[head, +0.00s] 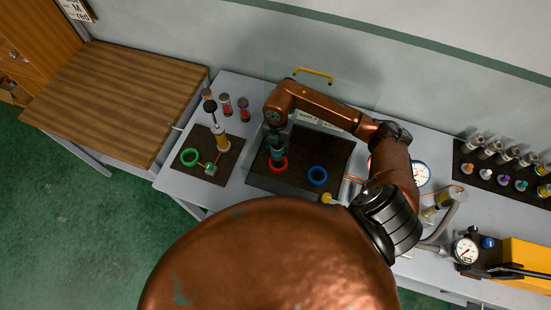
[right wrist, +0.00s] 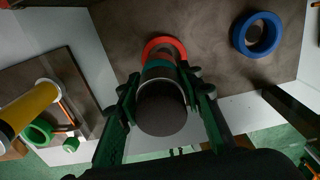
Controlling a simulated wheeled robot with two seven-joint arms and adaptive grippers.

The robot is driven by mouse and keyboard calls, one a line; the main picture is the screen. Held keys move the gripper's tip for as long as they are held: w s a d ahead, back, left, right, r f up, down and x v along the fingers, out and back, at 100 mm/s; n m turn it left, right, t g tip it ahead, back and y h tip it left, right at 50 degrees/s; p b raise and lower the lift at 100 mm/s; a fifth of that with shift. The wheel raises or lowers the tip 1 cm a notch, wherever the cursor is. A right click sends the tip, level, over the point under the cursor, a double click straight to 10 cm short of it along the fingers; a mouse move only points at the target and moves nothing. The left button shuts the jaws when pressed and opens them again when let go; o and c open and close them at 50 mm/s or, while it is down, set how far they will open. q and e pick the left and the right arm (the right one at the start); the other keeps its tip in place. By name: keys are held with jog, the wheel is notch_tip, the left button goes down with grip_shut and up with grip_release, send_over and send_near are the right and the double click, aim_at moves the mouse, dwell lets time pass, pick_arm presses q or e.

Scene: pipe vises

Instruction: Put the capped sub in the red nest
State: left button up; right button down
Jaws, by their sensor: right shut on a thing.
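The capped sub (right wrist: 162,108) is a short cylinder with a dark round end and a teal band. My right gripper (head: 276,146) is shut on it; in the right wrist view the fingers (right wrist: 163,100) clasp both its sides. The red nest (head: 279,164) is a ring on the dark mat, just below the gripper in the head view. In the right wrist view the red nest (right wrist: 165,44) shows as an arc past the sub's far end. The sub hides part of the ring, and I cannot tell whether it is inside it or above it. My left gripper is not in view.
A blue nest (head: 317,176) sits to the right on the same mat. A green nest (head: 189,156) and a yellow cylinder (head: 222,142) are on the left mat. Red-banded vials (head: 244,108) stand behind. A clear panel with a yellow handle (head: 313,75) stands at the back.

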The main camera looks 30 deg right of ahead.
aim_at(279, 143)
jog(key=shift+s+d+f, duration=0.1)
jog(key=shift+s+f, duration=0.55)
jog(key=shift+f, duration=0.35)
jog(key=f, duration=0.3)
jog(key=shift+w+f+p, duration=0.3)
jog(key=shift+p, duration=0.1)
jog(key=shift+s+f, duration=0.1)
jog(key=shift+f, duration=0.55)
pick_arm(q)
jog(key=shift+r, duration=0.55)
pick_arm(e)
jog(key=c, duration=1.4)
grip_release()
jog(key=shift+o, duration=0.2)
jog(key=shift+r, duration=0.3)
pick_arm(q)
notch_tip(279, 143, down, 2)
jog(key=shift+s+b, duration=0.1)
jog(key=shift+b, duration=0.95)
pick_arm(e)
notch_tip(279, 143, up, 12)
jog(key=shift+f, duration=0.15)
